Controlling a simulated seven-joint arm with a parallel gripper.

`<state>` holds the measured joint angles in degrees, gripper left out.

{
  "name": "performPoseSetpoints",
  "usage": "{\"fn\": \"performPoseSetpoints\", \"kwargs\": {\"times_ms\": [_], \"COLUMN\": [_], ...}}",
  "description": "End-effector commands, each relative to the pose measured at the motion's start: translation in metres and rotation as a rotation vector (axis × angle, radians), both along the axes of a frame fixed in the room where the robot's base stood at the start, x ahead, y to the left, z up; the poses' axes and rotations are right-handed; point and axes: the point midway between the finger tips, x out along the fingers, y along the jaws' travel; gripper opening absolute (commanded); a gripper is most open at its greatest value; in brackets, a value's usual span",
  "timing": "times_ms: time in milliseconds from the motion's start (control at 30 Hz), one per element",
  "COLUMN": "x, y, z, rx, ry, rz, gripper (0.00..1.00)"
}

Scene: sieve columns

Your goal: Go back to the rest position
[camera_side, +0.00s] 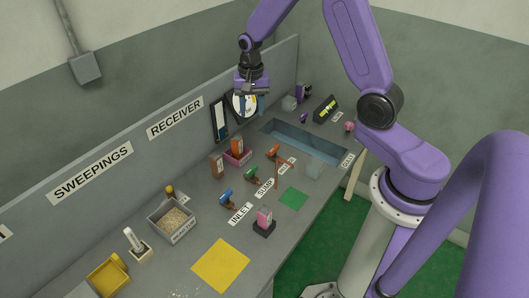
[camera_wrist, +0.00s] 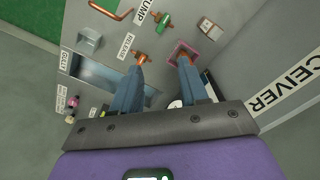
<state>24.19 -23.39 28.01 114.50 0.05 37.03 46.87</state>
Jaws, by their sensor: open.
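My gripper (camera_side: 252,90) hangs in the air above the bench, in front of the back panel near its far end. In the wrist view its two blue-grey fingers (camera_wrist: 162,62) stand apart with nothing held between them. The gripper is clear of the bench top in the side view. In the side view it overlaps the top of a round gauge (camera_side: 240,107) on the panel; the distance between them is hard to tell.
Below are a sunken basin (camera_side: 299,139), a pink tray (camera_side: 247,156) with an orange block, and blue (camera_side: 226,197), green (camera_side: 251,176) and orange (camera_side: 273,153) valves. A granule bin (camera_side: 158,220), yellow mat (camera_side: 221,265) and green mat (camera_side: 293,198) lie nearer.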

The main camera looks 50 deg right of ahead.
Motion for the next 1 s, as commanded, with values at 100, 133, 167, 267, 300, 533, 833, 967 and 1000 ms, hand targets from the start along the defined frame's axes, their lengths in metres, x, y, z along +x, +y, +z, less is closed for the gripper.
{"fn": "performPoseSetpoints", "kwargs": {"times_ms": [100,133,167,267,300,533,833,967,1000], "x": [-0.019,-0.024,-0.030,-0.051,-0.061,-0.121,-0.209,-0.246,-0.256], "y": [0.033,0.040,0.047,0.069,0.076,0.111,0.129,0.127,0.125], "z": [0.019,0.023,0.027,0.040,0.045,0.069,0.090,0.097,0.098], "rx": [0.000,-0.001,-0.001,-0.001,-0.001,-0.002,-0.002,-0.001,-0.002], "ry": [-0.006,-0.006,-0.008,-0.009,-0.011,-0.015,-0.022,-0.027,-0.028], "rz": [0.198,0.245,0.294,0.455,0.520,0.890,1.373,1.580,1.638], "gripper": [0.44,0.44,0.44,0.44,0.44,0.44,0.44,0.44,0.44]}}
